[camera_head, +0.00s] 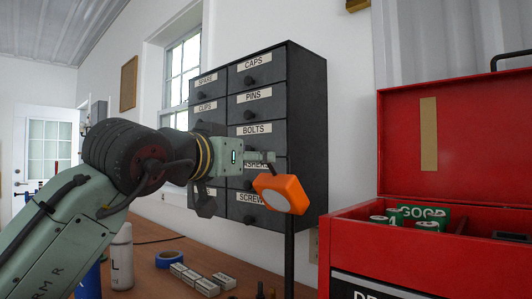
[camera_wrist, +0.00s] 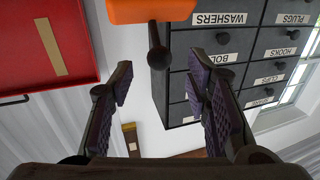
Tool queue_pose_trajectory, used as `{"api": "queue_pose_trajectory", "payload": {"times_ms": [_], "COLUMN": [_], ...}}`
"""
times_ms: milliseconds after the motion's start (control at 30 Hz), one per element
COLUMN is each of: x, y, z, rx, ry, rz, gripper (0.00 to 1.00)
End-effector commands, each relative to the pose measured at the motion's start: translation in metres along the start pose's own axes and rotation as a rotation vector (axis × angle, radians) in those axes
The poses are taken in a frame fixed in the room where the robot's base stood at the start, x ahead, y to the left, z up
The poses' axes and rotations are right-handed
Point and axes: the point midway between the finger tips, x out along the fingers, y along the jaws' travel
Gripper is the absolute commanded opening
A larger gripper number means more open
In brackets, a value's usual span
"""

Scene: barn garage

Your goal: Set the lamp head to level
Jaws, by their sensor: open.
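The lamp head is an orange block (camera_head: 283,194) with a pale round face, on top of a dark upright post (camera_head: 289,245). It sits tilted in the head view. In the wrist view its orange body (camera_wrist: 150,10) is cut off by the top edge. A dark stalk with a rounded end (camera_wrist: 157,52) sticks out from it toward my gripper. My gripper (camera_head: 264,157) is just above and left of the lamp head in the head view. In the wrist view its fingers (camera_wrist: 161,84) are open, with the stalk's end in line with the gap. No contact is visible.
A dark drawer cabinet (camera_head: 308,130) with labelled drawers is behind the lamp. An open red toolbox (camera_head: 350,245) stands at the right. Blue tape (camera_head: 169,259), small boxes (camera_head: 206,286) and a white bottle (camera_head: 121,258) stand on the wooden bench (camera_head: 150,236).

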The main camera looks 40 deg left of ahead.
Motion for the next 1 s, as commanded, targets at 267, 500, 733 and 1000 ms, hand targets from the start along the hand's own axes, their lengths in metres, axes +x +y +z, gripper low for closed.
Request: {"api": "queue_pose_trajectory", "payload": {"times_ms": [267,500,733,1000], "x": [0.045,0.058,0.058,0.057], "y": [0.000,0.000,0.000,0.000], "z": [-0.002,-0.001,-0.001,-0.001], "rx": [0.002,0.002,0.002,0.002], "ry": [0.000,0.003,0.003,0.003], "rz": [-0.001,0.000,0.000,0.000], "gripper": [0.44,0.44,0.43,0.25]}}
